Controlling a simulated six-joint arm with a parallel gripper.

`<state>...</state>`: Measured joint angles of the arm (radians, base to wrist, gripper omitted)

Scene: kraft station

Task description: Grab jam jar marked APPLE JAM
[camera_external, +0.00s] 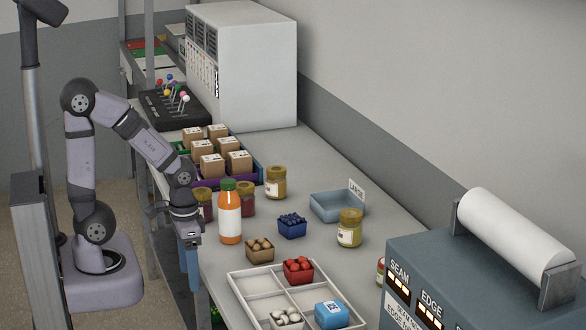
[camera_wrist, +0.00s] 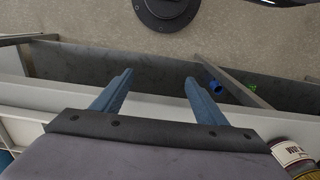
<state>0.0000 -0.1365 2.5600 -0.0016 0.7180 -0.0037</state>
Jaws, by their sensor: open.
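My gripper (camera_external: 190,262) is open and empty, pointing down off the table's left edge; its two blue fingers also show apart in the wrist view (camera_wrist: 158,92). Two yellowish jam jars stand upright on the table, one at the back (camera_external: 276,183) and one right of centre (camera_external: 349,229). Two dark red jars stand behind the orange bottle, one (camera_external: 246,199) beside it and one (camera_external: 204,203) partly hidden by my wrist. Another jar (camera_external: 381,270) is mostly hidden by the machine. A dark jar (camera_wrist: 290,156) shows at the wrist view's lower right. I cannot read which label says APPLE JAM.
An orange bottle (camera_external: 230,219) with a green cap stands close to my wrist. Small boxes of blue (camera_external: 292,226), brown (camera_external: 260,249) and red (camera_external: 299,270) items stand nearby. A white divided tray (camera_external: 246,291) is at the front; a blue bin (camera_external: 333,207) is behind.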

